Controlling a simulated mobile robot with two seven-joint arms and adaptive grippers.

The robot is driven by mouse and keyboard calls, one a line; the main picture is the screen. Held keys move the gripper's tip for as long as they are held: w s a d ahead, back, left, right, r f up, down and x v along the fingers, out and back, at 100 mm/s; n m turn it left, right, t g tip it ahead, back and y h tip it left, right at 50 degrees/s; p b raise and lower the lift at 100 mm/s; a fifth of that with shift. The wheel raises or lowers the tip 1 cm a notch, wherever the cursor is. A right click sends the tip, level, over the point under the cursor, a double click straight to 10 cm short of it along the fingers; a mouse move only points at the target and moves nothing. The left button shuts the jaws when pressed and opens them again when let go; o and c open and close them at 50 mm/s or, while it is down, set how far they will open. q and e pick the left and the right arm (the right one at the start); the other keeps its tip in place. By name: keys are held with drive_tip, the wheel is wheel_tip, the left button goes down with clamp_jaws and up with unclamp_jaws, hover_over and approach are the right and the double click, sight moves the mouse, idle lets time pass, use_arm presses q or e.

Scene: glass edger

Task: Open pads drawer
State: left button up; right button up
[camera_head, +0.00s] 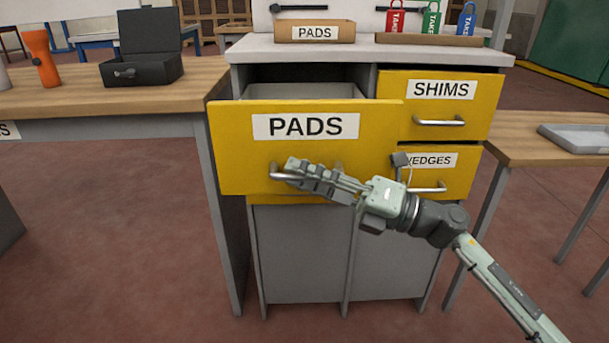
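The yellow drawer labelled PADS (236,150) is pulled well out of the grey cabinet, and its front stands ahead of the SHIMS and WEDGES fronts. The top of its grey inside shows behind the front, but its contents are hidden. Its metal handle (280,177) is low on the front, partly covered by my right gripper. My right gripper (297,172) comes in from the right, with its fingers closed together at the handle, and appears shut on it. My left gripper is not in view.
The SHIMS drawer (484,100) and the WEDGES drawer (460,172) are shut at the right. A PADS box (287,32) stands on the cabinet top. A wooden bench (185,95) is at the left and a table with a grey tray (580,135) at the right.

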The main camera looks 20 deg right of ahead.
drive_tip(key=shift+s+d+f, duration=0.1)
drive_tip(key=shift+s+d, duration=0.05)
drive_tip(key=v, duration=1.1)
drive_tip(key=shift+s+d, duration=0.15)
drive_tip(key=shift+d, duration=0.1)
